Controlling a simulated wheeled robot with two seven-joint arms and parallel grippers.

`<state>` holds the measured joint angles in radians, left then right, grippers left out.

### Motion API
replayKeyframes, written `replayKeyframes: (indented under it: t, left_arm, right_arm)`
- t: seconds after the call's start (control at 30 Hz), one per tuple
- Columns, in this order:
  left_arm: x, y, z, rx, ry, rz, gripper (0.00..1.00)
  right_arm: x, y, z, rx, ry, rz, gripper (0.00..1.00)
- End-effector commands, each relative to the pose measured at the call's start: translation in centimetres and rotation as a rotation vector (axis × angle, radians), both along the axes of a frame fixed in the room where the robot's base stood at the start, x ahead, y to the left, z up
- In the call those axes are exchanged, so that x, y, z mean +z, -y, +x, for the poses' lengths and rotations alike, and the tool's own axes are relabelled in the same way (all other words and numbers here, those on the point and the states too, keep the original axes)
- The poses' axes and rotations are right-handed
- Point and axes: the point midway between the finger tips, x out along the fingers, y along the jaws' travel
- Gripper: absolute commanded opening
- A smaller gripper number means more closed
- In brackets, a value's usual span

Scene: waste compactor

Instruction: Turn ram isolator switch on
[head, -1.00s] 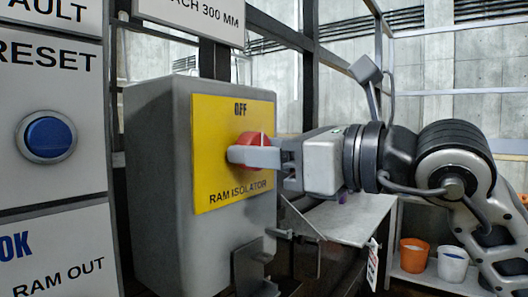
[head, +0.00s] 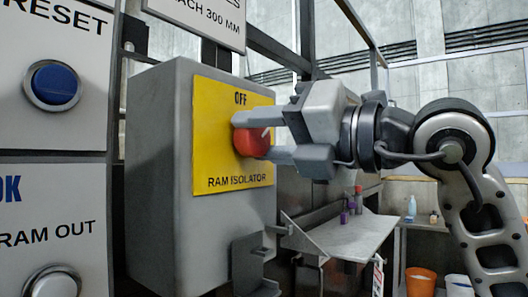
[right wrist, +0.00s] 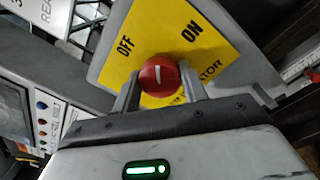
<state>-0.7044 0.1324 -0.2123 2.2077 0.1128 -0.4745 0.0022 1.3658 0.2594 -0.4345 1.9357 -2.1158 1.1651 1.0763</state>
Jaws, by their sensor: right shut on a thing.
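The ram isolator switch is a red round knob (head: 251,141) on a yellow plate (head: 224,178) fixed to a grey box (head: 163,180). In the head view, OFF is at the plate's top and RAM ISOLATOR below the knob. My right gripper (head: 243,137) is shut on the knob, one finger above it and one below. In the right wrist view the knob (right wrist: 158,76) sits between the fingers, its white mark pointing between the words OFF and ON. In the head view ON is hidden behind my gripper. My left gripper is not in view.
A panel with a blue RESET button (head: 53,84) stands at the left. A bracket (head: 252,265) sticks out at the box's lower front. A grey shelf (head: 345,238) lies below my right arm, with an orange bucket (head: 420,281) beyond it.

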Motion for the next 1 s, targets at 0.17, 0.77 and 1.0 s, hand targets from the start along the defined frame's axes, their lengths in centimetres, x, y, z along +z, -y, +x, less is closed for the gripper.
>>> replayKeyframes:
  t: [0.17, 0.77, 1.0]
  left_arm:
    - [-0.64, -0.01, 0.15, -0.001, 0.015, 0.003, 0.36]
    - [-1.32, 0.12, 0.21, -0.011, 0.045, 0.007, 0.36]
    - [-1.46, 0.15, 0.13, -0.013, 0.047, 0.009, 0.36]
  right_arm:
    - [-0.25, -0.05, -0.07, 0.003, -0.136, 0.101, 0.2]
    - [-0.2, -0.02, -0.04, 0.001, -0.5, 0.364, 0.2]
    - [-0.13, 0.01, -0.01, 0.0, -0.557, 0.406, 0.2]
